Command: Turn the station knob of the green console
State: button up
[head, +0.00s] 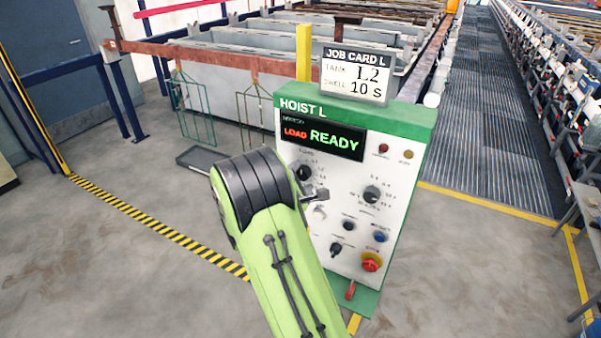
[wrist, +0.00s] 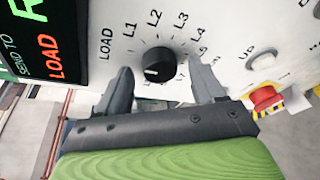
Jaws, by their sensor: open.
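The console (head: 408,155) has a white face with a green top marked HOIST L. Its display (head: 322,138) reads LOAD and READY. The station knob (wrist: 158,65) is black and round, ringed by labels LOAD and L1 onward in the wrist view. A white mark shows on its lower left, on the LOAD side. In the head view the knob (head: 304,172) shows just above my gripper (head: 318,194). My gripper (wrist: 162,76) is open, with one finger on each side of the knob and gaps visible. I cannot tell the finger depth.
A job card (head: 354,76) on top reads TANK, apparently L2, and 10 S. A second knob (head: 372,194), small buttons and a red emergency button (head: 371,262) sit right and below. Tanks (head: 235,55) stand behind. Floor at left is open.

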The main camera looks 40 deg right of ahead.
jog(key=shift+w+d+f, duration=0.1)
jog(key=shift+w+d, duration=0.1)
jog(key=shift+w, duration=0.05)
jog(key=c, duration=1)
jog(key=shift+c, duration=0.2)
jog(key=shift+f+b, duration=0.15)
jog(key=shift+b, duration=0.45)
